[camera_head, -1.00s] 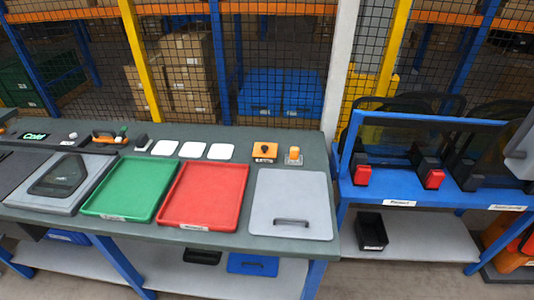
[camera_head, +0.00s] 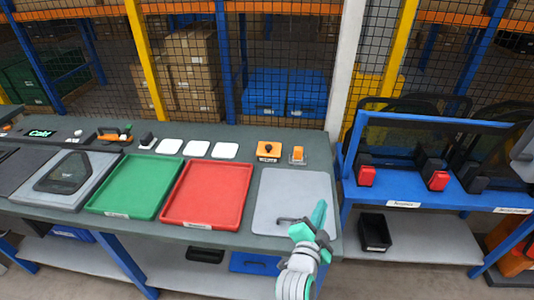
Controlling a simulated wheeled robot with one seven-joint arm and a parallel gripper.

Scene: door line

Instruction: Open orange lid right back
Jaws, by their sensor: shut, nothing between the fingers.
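Two small orange items sit at the right back of the dark table. One is an orange box with a black knob and a label (camera_head: 268,149). To its right is a smaller orange piece on a pale base (camera_head: 298,154); I cannot tell from here whether it is a lid or how it opens. My gripper (camera_head: 321,210), with teal fingers, is shut and empty. It shows over the right front part of a grey panel with a dark handle (camera_head: 280,195), nearer to me than both orange items, and covers part of the handle.
A red tray (camera_head: 207,222) and a green tray (camera_head: 135,213) lie left of the grey panel. Several white squares (camera_head: 197,149) line the back. A blue stand with red clamps (camera_head: 430,200) is to the right, and a mesh fence is behind.

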